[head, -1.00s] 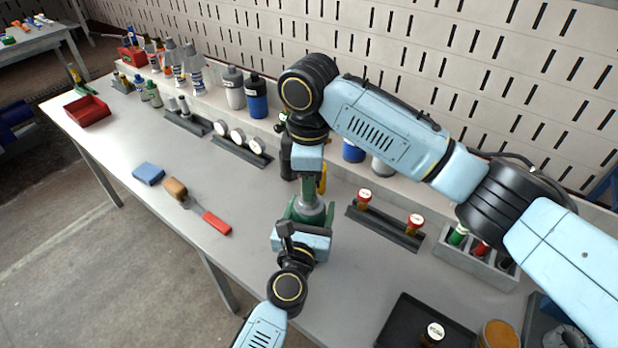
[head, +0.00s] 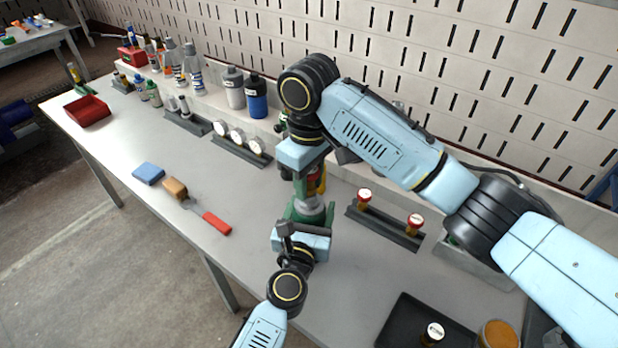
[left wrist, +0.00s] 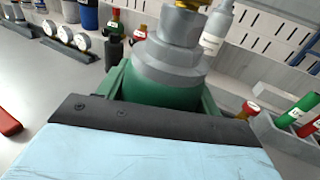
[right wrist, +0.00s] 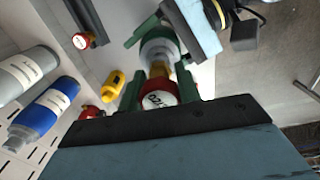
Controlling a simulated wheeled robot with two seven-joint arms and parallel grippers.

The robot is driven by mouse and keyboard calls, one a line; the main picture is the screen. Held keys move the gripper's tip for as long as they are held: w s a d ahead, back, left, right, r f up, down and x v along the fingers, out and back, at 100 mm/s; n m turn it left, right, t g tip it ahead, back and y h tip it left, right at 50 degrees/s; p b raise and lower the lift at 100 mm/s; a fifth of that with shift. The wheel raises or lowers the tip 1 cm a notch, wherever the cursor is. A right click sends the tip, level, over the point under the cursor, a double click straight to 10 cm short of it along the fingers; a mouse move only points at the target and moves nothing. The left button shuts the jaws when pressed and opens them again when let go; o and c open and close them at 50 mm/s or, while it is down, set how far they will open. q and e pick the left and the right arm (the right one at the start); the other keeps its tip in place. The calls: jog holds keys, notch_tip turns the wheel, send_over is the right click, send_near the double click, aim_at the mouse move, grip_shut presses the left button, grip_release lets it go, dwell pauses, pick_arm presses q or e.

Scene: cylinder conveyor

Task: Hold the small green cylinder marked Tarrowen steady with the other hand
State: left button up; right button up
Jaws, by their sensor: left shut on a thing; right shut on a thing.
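The green cylinder with a grey shoulder (left wrist: 160,88) stands upright in my left gripper (head: 308,214), which is shut around it. Its grey shoulder also shows in the head view (head: 312,204). No Tarrowen marking is readable. A brass fitting with a red cap (right wrist: 157,98) sits above the shoulder. The cap has a white label. My right gripper (right wrist: 155,90) comes from above and is shut on the red-capped fitting. The fitting is in line with the cylinder top; whether it is fully seated cannot be told.
A dark rack with two red-capped brass fittings (head: 385,230) stands to the right. A black tray (head: 405,325) and an orange-topped pot (head: 499,335) are at the front right. A gauge rack (head: 240,150) and bottles (head: 257,97) stand behind.

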jog(key=shift+s, duration=0.1)
jog(key=m, duration=0.5)
jog(key=shift+m, duration=0.4)
jog(key=m, duration=0.6)
jog(key=o, duration=1.1)
